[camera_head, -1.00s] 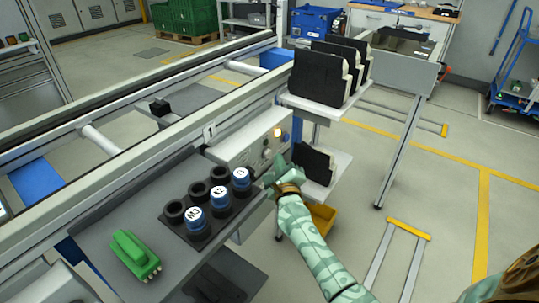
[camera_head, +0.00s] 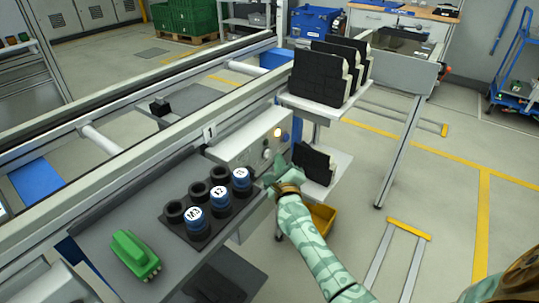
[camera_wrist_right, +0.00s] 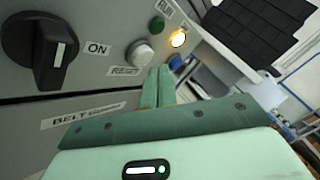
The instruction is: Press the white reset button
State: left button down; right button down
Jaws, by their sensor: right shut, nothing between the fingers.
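The white reset button (camera_wrist_right: 139,53) is a round pale knob in a metal ring on the grey control panel, above a "RESET" label. In the head view the white button (camera_head: 267,154) shows small on the panel's face. My right gripper (camera_wrist_right: 158,72) is shut and empty, with its green fingertips close to the button, just below and right of it in the wrist view. I cannot tell whether they touch it. In the head view the right gripper (camera_head: 270,174) is in front of the panel's lower right part. My left gripper is not in view.
A lit amber lamp (camera_wrist_right: 178,38), a green button (camera_wrist_right: 157,25), a blue button (camera_wrist_right: 175,62) and a black ON knob (camera_wrist_right: 55,50) surround the button. Blue-capped cylinders (camera_head: 219,198) and a green connector block (camera_head: 134,252) sit on the grey shelf. Black panels (camera_head: 320,72) stand behind.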

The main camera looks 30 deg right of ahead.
jog(key=shift+w, duration=0.1)
jog(key=shift+w+a, duration=0.15)
jog(key=shift+w, duration=0.15)
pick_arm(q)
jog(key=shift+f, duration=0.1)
pick_arm(e)
jog(key=shift+w+a, duration=0.2)
jog(key=shift+w, duration=0.2)
dwell(0.6)
jog(key=shift+r, duration=0.1)
dwell(0.3)
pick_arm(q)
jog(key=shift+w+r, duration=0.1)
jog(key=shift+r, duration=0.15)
pick_arm(e)
jog(key=shift+s+d, duration=0.3)
jog(key=shift+s, duration=0.5)
pick_arm(q)
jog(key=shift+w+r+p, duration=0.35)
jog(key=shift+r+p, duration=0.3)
jog(key=shift+p, duration=0.3)
pick_arm(e)
jog(key=s, duration=0.1)
jog(key=s+d, duration=0.1)
jog(key=s, duration=0.1)
jog(key=s+d, duration=0.1)
jog(key=shift+s, duration=0.35)
